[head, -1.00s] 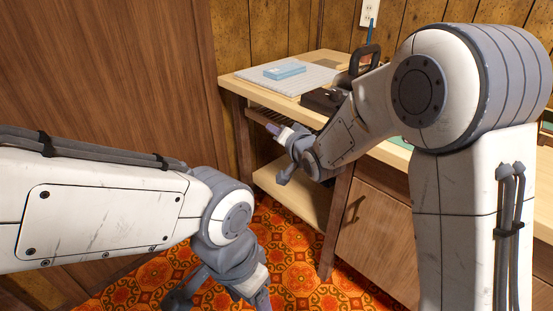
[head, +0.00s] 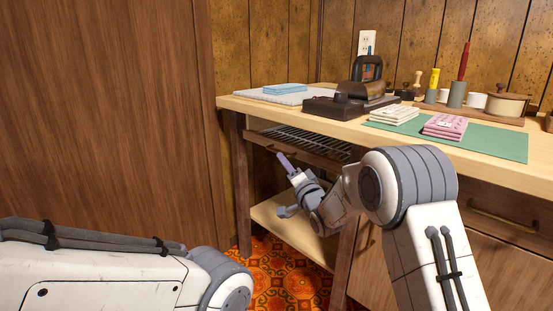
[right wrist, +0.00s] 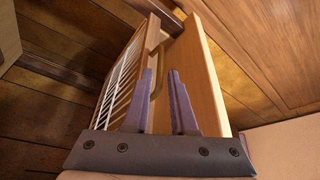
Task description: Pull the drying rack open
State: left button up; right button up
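The drying rack (head: 312,143) is a wire grid with a wooden front, set under the left part of the tabletop. In the head view it stands partly out, with the wires showing above its front. My right gripper (head: 286,161) is just in front of and below that front. In the right wrist view, the rack's wires (right wrist: 121,82) are at left and a light wooden panel (right wrist: 212,75) is at right. A curved handle (right wrist: 154,64) shows near the fingertips. My right gripper (right wrist: 161,75) has its fingers apart; contact with the handle cannot be told. My left gripper is out of view.
A lower shelf (head: 290,226) lies under the rack. A tall wooden panel (head: 100,110) stands at left.

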aim_at(276, 152)
jog(key=b+x, duration=0.1)
jog(key=x, duration=0.4)
jog(key=shift+f+b, duration=0.1)
jog(key=shift+b, duration=0.25)
jog(key=shift+w+a, duration=0.25)
jog(key=shift+w, duration=0.25)
grip_shut()
dwell(0.8)
